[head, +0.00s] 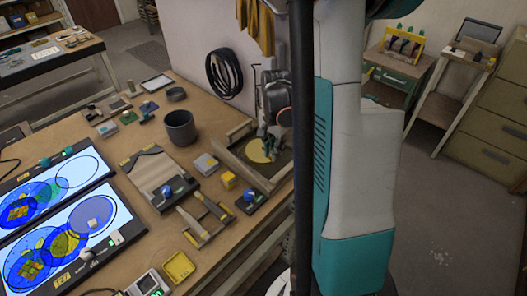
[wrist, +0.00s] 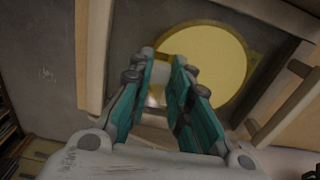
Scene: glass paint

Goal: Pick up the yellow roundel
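The yellow roundel (head: 257,150) is a flat pale-yellow disc lying in a dark tray between wooden rails, at the right end of the bench. In the wrist view the roundel (wrist: 222,58) fills the upper middle, with a gold-brown rim showing around it. My gripper (head: 267,139) is over the disc's right part in the head view. In the wrist view my gripper's teal fingers (wrist: 164,74) stand close together at the disc's left edge. A small pale block shows in the narrow gap between the fingertips. Whether the fingers touch it is unclear.
Wooden rails (head: 238,168) flank the tray, close to my gripper. Lit panels with coloured glass discs (head: 62,245) lie at the far left. Black coils (head: 223,74) hang on the wall.

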